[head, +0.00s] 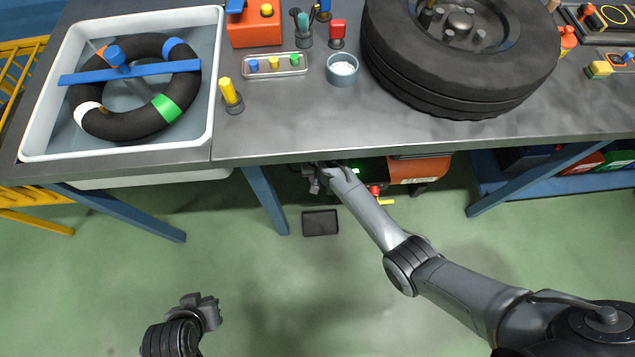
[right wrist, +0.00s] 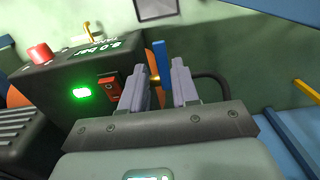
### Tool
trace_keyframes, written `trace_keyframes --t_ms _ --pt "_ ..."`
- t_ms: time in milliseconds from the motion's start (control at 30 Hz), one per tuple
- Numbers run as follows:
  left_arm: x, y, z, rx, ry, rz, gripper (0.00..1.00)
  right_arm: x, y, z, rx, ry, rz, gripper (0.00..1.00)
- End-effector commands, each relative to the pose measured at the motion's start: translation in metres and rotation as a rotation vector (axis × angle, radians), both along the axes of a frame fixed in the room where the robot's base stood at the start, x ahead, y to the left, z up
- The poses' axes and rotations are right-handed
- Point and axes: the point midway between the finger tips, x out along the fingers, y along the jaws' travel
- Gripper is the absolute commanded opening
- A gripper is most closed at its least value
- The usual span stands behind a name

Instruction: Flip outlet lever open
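A blue lever (right wrist: 162,62) with a brass-coloured piece at its foot stands upright in the right wrist view; it looks like the outlet lever. My right gripper (right wrist: 160,85) is open, with one finger on each side of the lever; I cannot tell whether either touches it. In the head view the right gripper (head: 316,179) reaches under the front edge of the bench, and the lever is hidden there. The lever is by a dark compressor panel (right wrist: 60,70) with a green light, red switch and red knob. My left gripper (head: 205,309) is low at the front left, away from everything.
The workbench (head: 300,130) overhangs the right gripper. The compressor's orange tank (head: 418,169) is under it, beside my right forearm. Blue bench legs (head: 266,200) stand close on the left. A dark tray (head: 320,222) lies on the green floor. The floor in front is clear.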

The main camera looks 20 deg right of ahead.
Motion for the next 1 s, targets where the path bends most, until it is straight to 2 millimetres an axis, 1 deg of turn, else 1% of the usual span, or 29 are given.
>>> trace_keyframes --t_ms 33,100,300,467,733,900,933,1000 --pt "0.000 0.000 -0.009 0.000 -0.001 0.000 0.00 0.000 0.000 -0.013 0.000 0.000 0.000 0.30" --pt "0.001 0.000 -0.014 0.000 -0.002 0.000 0.00 0.000 0.000 -0.022 0.000 0.000 0.000 0.30" --pt "0.002 0.000 -0.023 0.001 -0.005 0.000 0.00 0.000 0.000 -0.040 0.001 0.000 0.000 0.30" --pt "0.002 0.001 -0.025 0.006 -0.005 -0.004 0.00 0.000 0.000 -0.044 0.001 -0.001 0.000 0.30" --pt "0.002 0.003 -0.025 0.014 -0.005 -0.009 0.00 0.000 0.000 -0.044 0.001 -0.001 0.000 0.30" --pt "0.002 0.003 -0.025 0.013 -0.005 -0.009 0.00 0.000 0.000 -0.044 0.001 0.000 0.000 0.04" --pt "0.002 0.003 -0.025 0.013 -0.005 -0.009 0.00 0.000 0.000 -0.044 0.001 0.000 0.000 0.00" --pt "0.002 0.003 -0.025 0.012 -0.005 -0.008 0.00 0.000 0.000 -0.044 0.000 0.000 0.000 0.00"
